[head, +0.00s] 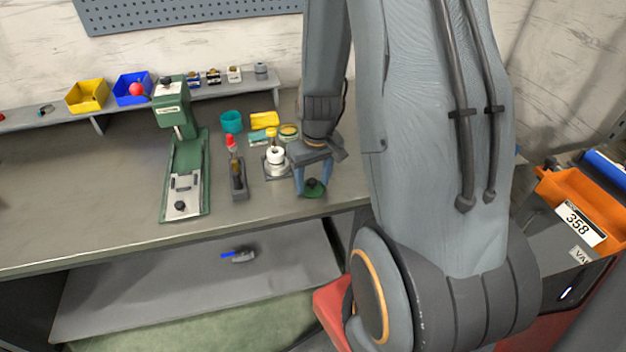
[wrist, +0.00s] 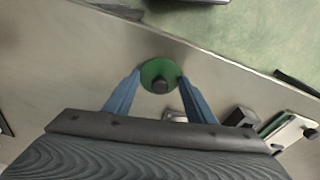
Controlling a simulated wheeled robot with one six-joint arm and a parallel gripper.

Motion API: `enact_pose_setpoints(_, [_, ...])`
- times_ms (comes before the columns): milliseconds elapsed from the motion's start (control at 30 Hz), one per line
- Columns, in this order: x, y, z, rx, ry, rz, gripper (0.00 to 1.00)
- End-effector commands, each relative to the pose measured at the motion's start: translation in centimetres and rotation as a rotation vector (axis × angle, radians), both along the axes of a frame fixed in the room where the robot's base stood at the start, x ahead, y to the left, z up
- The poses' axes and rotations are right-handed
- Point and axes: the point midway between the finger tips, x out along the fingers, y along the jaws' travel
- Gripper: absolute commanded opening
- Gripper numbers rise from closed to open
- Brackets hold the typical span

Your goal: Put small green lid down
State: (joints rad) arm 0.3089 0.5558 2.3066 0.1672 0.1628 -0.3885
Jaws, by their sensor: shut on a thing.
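The small green lid (head: 315,188) is a round green disc with a dark knob on top. It is at the right part of the workbench top (head: 110,215), near the front edge. My gripper (head: 314,186) points down and its two blue fingers are shut on the lid. In the wrist view the lid (wrist: 160,76) sits between the fingertips (wrist: 158,80), with the knob toward the camera. I cannot tell whether the lid touches the bench or is slightly above it.
Left of my gripper stand a white spool on a stand (head: 275,158), a red-tipped tool in a dark holder (head: 236,170) and a green press (head: 186,170). A teal cup (head: 232,122) and yellow sponge (head: 264,119) lie behind. The bench's left part is clear.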

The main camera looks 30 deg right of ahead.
Motion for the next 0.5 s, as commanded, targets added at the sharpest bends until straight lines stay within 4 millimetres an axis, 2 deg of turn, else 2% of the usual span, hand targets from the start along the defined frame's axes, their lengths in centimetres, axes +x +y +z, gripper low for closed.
enact_pose_setpoints(100, [0.01, 0.00, -0.24, 0.000, 0.000, 0.000, 0.29])
enact_pose_setpoints(133, [0.00, 0.00, -0.27, 0.000, 0.000, 0.000, 0.52])
enact_pose_setpoints(233, [-0.02, 0.00, -0.19, 0.000, 0.000, 0.000, 0.69])
enact_pose_setpoints(500, [-0.01, 0.00, -0.16, 0.000, 0.000, 0.000, 0.70])
